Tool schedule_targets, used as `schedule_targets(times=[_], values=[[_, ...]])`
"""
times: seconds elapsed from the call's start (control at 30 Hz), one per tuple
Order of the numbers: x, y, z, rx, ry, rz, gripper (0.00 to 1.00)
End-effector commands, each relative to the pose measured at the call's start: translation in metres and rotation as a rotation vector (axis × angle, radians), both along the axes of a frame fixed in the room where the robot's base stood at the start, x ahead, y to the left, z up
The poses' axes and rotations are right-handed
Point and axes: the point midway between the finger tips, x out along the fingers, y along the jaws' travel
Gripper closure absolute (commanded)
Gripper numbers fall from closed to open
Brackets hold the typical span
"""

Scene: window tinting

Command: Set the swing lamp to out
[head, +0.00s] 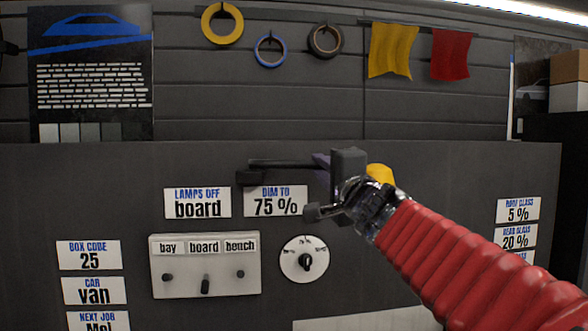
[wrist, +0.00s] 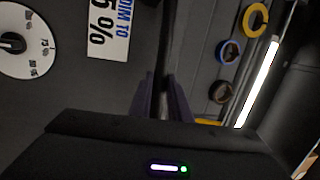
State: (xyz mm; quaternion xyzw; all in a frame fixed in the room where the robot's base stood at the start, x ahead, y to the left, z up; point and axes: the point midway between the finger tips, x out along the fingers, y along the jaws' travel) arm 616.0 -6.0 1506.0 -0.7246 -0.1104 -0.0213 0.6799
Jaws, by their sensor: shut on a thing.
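The swing lamp shows in the head view as a dark, roughly level bar (head: 285,164) standing out in front of the grey panel, above the "DIM TO 75 %" sign. A dark block (head: 249,178) hangs at its left end. My gripper (head: 322,165) has its purple fingers shut on the bar toward its right end. In the wrist view the fingers (wrist: 163,98) are close together, with a dark bar between them running toward the top. My gripper hides the lamp's right part and its mount. No label for the lamp's positions is visible.
Below are a switch plate (head: 160,285) marked bay, board and bench, and a round white dial (head: 291,267). A "LAMPS OFF board" sign (head: 197,203) is left of the dim sign. A yellow object (head: 380,175) shows behind my gripper. Tape rolls and cloths hang above.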

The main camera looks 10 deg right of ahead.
Motion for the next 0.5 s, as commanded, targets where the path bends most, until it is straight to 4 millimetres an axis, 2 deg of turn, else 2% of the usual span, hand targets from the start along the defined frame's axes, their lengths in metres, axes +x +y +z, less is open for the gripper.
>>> schedule_targets(times=[0.03,0.3,0.5], values=[[0.001,0.0003,-0.0036,-0.001,0.006,0.001,0.82],[0.0009,0.0,-0.0025,-0.001,0.004,0.001,0.64],[0.0006,-0.0001,-0.0019,0.0,0.003,0.0,0.64]])
